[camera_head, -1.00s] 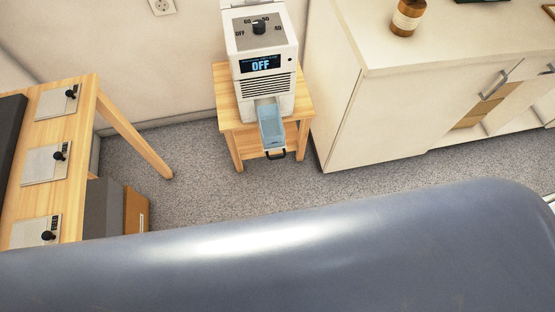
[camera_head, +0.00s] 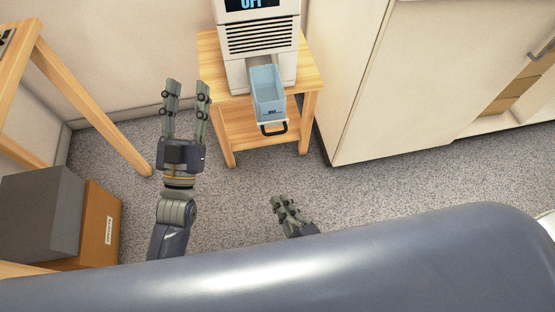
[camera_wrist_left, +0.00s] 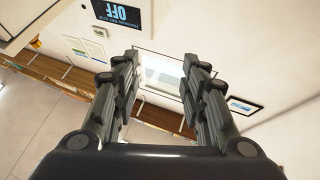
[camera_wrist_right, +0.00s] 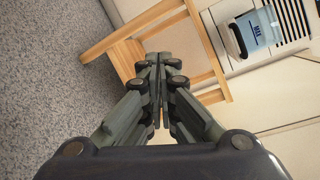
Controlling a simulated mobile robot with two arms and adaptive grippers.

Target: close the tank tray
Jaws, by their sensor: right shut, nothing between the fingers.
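The tank tray (camera_head: 268,92) is a translucent blue bin with a dark handle (camera_head: 273,128). It sticks out from the front of the white machine (camera_head: 258,38), pulled open. It also shows in the right wrist view (camera_wrist_right: 254,32) at the upper right. My left gripper (camera_head: 188,84) is open and empty, left of the tray and apart from it. My right gripper (camera_head: 281,202) is shut and empty, below the tray in the head view and apart from the handle. The left wrist view shows the machine's OFF display (camera_wrist_left: 121,14) but not the tray.
The machine stands on a small wooden table (camera_head: 309,77) with a lower shelf (camera_head: 243,126). A white cabinet (camera_head: 358,90) is close on its right. At the left are another wooden table (camera_head: 85,100) and grey and orange boxes (camera_head: 40,205). Grey floor lies open in front.

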